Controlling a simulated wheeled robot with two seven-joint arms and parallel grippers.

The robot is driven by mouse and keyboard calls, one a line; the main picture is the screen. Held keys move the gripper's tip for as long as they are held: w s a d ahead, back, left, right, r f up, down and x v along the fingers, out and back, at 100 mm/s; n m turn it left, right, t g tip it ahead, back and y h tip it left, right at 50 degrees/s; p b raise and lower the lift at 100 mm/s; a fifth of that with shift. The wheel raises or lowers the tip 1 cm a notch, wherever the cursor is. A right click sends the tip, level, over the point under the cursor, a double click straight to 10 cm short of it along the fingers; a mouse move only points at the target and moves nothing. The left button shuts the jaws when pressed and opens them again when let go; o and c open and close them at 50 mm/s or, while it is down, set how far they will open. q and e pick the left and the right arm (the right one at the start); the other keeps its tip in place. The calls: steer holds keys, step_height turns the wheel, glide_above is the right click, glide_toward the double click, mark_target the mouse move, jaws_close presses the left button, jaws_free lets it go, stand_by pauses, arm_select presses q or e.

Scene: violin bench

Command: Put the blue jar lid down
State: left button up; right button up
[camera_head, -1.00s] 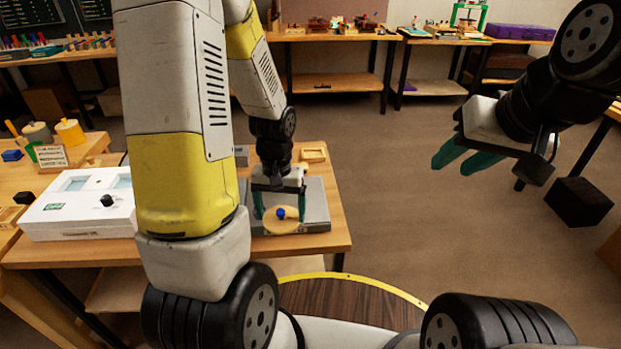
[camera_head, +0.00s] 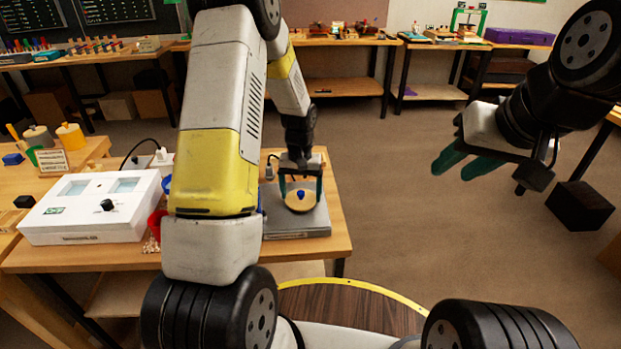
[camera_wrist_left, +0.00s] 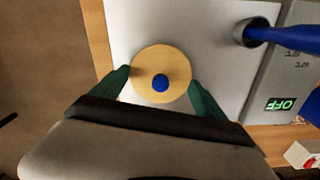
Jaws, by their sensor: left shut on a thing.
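The blue jar lid is a round tan disc (camera_head: 301,205) with a blue knob (camera_head: 301,194) on top. In the left wrist view the disc (camera_wrist_left: 160,60) lies between the green fingers, knob towards the camera. My left gripper (camera_head: 300,198) is shut on the disc's sides, over the grey metal plate (camera_head: 297,228) on the bench. I cannot tell whether the disc touches the plate. My right gripper (camera_head: 462,163) is empty in the air at the right, its green fingers apart.
The white box (camera_head: 93,207) with two windows stands left on the bench. A red cup (camera_head: 155,223) is partly hidden behind my left arm. In the left wrist view a blue handle (camera_wrist_left: 293,37) sits in a metal holder beside a green "OFF" display (camera_wrist_left: 288,104).

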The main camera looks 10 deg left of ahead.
arm_select(q)
steer(key=shift+f, duration=0.25)
steer(key=shift+f, duration=0.1)
steer(key=o, duration=1.2)
step_height(320, 180, up, 12)
step_height(320, 180, up, 9)
steer(key=t, duration=0.2)
glide_above(301, 192)
steer(key=s, duration=0.5)
steer(key=s+r+t, duration=0.1)
steer(key=s+r, duration=0.2)
steer(key=s, duration=0.3)
steer(key=s+d+r+t+h, duration=0.1)
steer(key=s+r, duration=0.2)
steer(key=s, duration=0.4)
steer(key=s+d+r+m+t+h, duration=0.1)
steer(key=s+r+t, duration=0.1)
steer(key=s+r, duration=0.2)
steer(key=shift+s, duration=1.25)
